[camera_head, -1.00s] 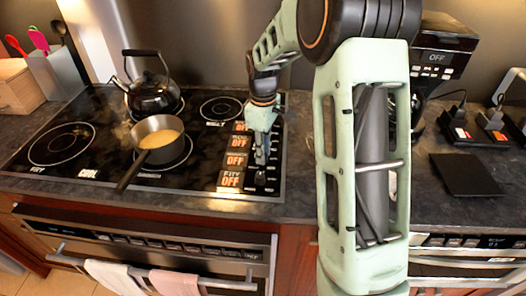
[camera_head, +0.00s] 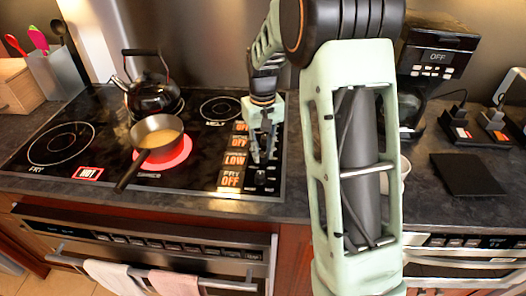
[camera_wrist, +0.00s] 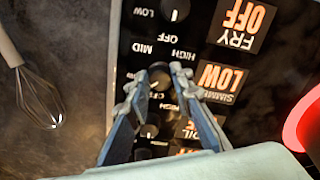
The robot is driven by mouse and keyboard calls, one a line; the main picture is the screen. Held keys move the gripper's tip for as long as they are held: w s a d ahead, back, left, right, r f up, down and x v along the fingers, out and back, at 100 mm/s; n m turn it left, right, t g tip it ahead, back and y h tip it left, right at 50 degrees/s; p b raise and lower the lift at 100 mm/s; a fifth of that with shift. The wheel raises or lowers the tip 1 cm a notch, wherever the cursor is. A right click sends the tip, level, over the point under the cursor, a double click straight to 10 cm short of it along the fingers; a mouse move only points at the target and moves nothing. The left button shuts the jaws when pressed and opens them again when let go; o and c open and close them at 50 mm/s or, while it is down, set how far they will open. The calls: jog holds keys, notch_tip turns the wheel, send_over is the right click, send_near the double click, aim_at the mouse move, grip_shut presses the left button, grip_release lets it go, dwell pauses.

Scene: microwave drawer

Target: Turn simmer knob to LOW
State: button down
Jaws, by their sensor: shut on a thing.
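The simmer knob (camera_wrist: 159,78) is a small black dial between my fingertips in the wrist view. My gripper (camera_wrist: 157,72) is shut on it, one blue-grey finger on each side. In the head view my gripper (camera_head: 259,156) reaches down onto the knob strip and hides the knob. The simmer display (camera_wrist: 220,80) reads LOW in orange; it also shows in the head view (camera_head: 236,159). The burner (camera_head: 182,160) under the saucepan (camera_head: 157,139) glows red.
The fry display (camera_wrist: 240,24) reads OFF, with its knob (camera_wrist: 175,10) close by. A black kettle (camera_head: 151,95) stands at the back of the cooktop. A red HOT sign (camera_head: 89,173) shows at the front. A whisk (camera_wrist: 33,87) lies on the counter beside the cooktop.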

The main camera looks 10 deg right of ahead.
aim_at(263, 154)
jog(key=shift+m, duration=1.9)
jog(key=c, duration=1.7)
grip_release()
notch_tip(263, 154, up, 12)
jog(key=shift+r, duration=0.1)
